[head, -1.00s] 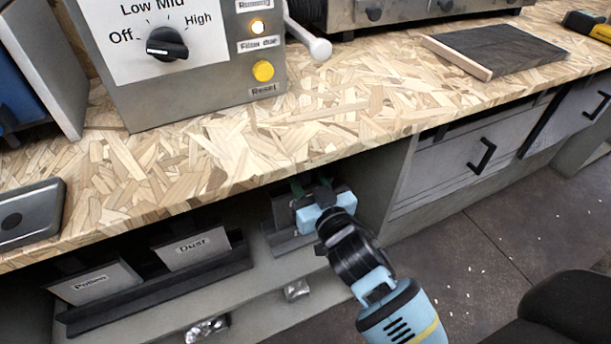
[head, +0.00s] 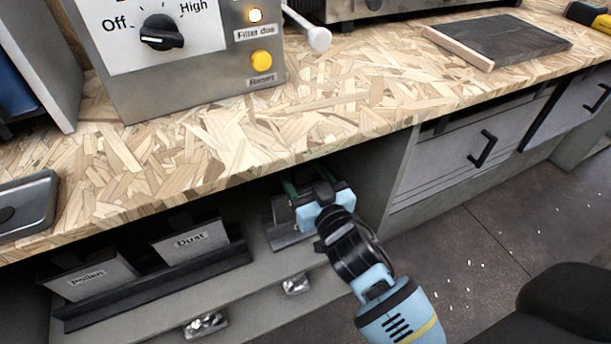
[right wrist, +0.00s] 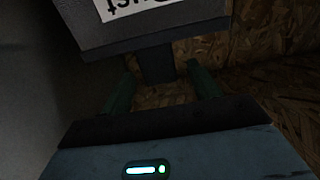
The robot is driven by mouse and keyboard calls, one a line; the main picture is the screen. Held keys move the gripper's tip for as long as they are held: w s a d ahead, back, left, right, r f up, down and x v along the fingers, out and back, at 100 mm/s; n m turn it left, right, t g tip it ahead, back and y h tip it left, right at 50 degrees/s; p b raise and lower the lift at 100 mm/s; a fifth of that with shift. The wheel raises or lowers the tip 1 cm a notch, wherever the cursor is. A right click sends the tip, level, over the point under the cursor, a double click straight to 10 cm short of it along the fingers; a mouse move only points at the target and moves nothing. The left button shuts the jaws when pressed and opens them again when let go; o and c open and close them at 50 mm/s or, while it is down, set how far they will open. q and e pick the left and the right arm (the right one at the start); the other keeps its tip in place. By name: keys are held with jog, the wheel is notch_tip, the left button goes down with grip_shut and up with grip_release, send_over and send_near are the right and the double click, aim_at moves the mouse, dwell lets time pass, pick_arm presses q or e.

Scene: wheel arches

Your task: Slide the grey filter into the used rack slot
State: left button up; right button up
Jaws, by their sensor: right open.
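My right gripper (head: 308,187) is open under the bench, at the rack slot (head: 283,240) on the right. In the right wrist view, its two green fingers (right wrist: 160,80) stand apart on either side of a dark tab (right wrist: 158,64). The tab joins a grey filter (right wrist: 150,38) whose upside-down label, partly cut off, seems to read "Dust". In the head view my gripper hides most of this filter. Two more grey filters stand to the left in a dark rack (head: 155,290), labelled "Pollen" (head: 90,280) and "Dust" (head: 190,242). My left gripper is out of view.
The bench top (head: 250,130) overhangs the shelf close above my right gripper. A control box (head: 190,85) with a knob stands on it. A grey partition (head: 375,175) and drawers (head: 460,160) are to the right. Metal latches (head: 205,325) sit low in front.

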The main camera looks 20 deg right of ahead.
jog(key=s+p, duration=0.3)
jog(key=s, duration=1.4)
jog(key=shift+d, duration=0.25)
jog(key=shift+w+f, duration=0.1)
jog(key=shift+w, duration=0.05)
dwell(0.3)
jog(key=w+b, duration=0.1)
jog(key=w, duration=0.8)
jog(key=shift+a, duration=0.15)
